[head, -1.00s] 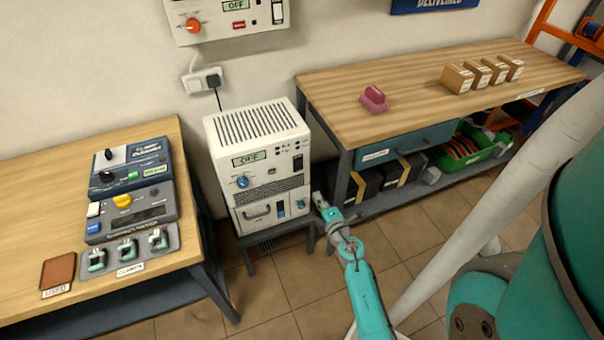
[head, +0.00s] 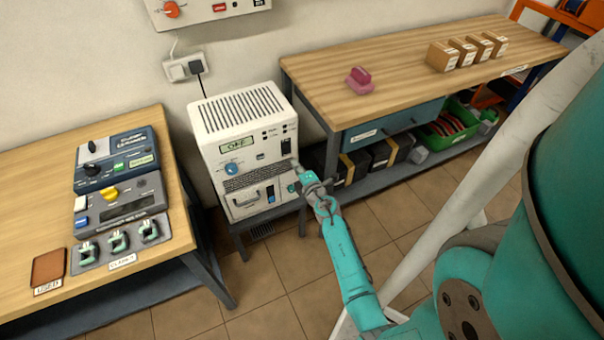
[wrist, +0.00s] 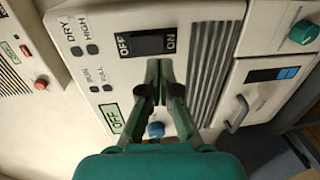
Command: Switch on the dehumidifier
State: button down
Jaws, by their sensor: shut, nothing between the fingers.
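The dehumidifier (head: 246,140) is a white box with a vented top, standing on a low dark stand between the two benches. Its front has a green display reading OFF (head: 235,143), a blue knob (head: 231,169) and a black rocker switch (head: 286,147). In the wrist view the rocker switch (wrist: 147,43) lies between the labels OFF and ON, and the display (wrist: 114,118) reads OFF. My gripper (wrist: 160,92) is shut and empty, its tips just below the switch in that view; I cannot tell whether they touch the panel. In the head view my gripper (head: 298,168) is at the panel's right side.
The dehumidifier's lower section has a handle (head: 244,201) and a green knob (wrist: 303,33). The left bench (head: 60,150) carries control boxes and clamps. The right bench (head: 400,70) bears a pink object (head: 359,80) and boxes. A wall unit (head: 205,8) hangs above.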

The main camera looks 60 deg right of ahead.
aim_at(287, 153)
jog(key=shift+x, duration=2.55)
jog(key=shift+w+d+f, duration=0.15)
jog(key=shift+w, duration=0.05)
